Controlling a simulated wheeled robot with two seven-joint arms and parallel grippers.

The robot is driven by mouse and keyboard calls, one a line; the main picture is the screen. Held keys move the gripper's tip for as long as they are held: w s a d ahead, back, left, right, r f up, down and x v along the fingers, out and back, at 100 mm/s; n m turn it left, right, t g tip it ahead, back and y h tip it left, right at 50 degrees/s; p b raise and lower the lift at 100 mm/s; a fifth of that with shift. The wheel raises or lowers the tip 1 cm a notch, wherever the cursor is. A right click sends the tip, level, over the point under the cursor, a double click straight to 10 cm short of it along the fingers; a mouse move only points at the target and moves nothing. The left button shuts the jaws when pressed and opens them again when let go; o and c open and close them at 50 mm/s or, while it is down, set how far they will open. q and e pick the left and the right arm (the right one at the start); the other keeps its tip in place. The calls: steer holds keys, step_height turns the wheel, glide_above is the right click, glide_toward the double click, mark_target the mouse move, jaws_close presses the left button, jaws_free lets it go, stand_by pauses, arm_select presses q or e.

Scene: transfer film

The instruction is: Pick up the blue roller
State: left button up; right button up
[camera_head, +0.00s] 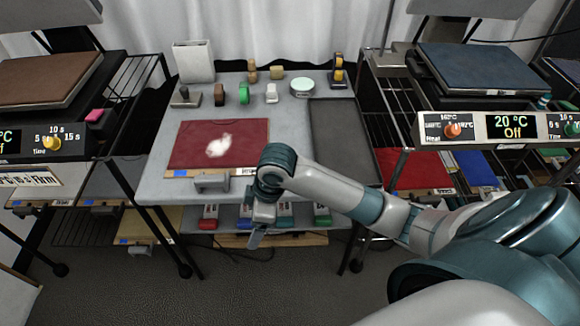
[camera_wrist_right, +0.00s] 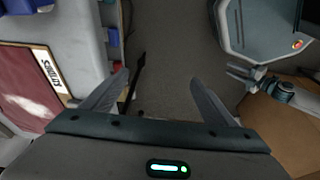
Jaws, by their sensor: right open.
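Several small rollers or tools with coloured ends stand in a row on the shelf under the middle table. Another bluish one is partly hidden behind the gripper, and I cannot tell for sure which is the blue roller. My right gripper (camera_head: 257,238) points down in front of the shelf, apart from the row. In the right wrist view its fingers (camera_wrist_right: 160,80) are spread and empty. My left gripper (camera_wrist_right: 242,75) seems to show small at the right; its opening is unclear.
The middle table holds a red board (camera_head: 240,135) with a white patch, a dark tray (camera_head: 345,140) and several stamps and tapes at the back. Racks with heating presses (camera_head: 490,130) stand on both sides. The floor (camera_head: 270,285) in front is clear.

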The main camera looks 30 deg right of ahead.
arm_select(q)
steer(key=shift+w+a, duration=0.1)
steer(key=shift+a, duration=0.05)
arm_select(e)
steer(key=w+d+r, duration=0.3)
steer(key=d+r, duration=0.2)
steer(key=r, duration=0.1)
steer(key=w+d+r+n+g+h, duration=0.1)
steer(key=w+d+r, duration=0.2)
steer(key=d+r, duration=0.3)
steer(key=w+d+r+g+h, duration=0.1)
steer(key=w+d+r, duration=0.3)
steer(key=d+r, duration=0.2)
steer(key=shift+r, duration=0.7)
steer(key=shift+d, duration=0.1)
step_height(320, 180, down, 11)
steer(key=shift+r+p, duration=0.1)
steer(key=shift+p, duration=0.7)
steer(key=shift+f, duration=0.75)
arm_select(q)
steer(key=s+a+f+g, duration=0.1)
steer(key=s+a+f, duration=0.1)
steer(key=s, duration=0.3)
steer(key=shift+s+a+g, duration=0.2)
steer(key=shift+s+g, duration=0.05)
steer(key=shift+g, duration=0.15)
steer(key=shift+w, duration=0.1)
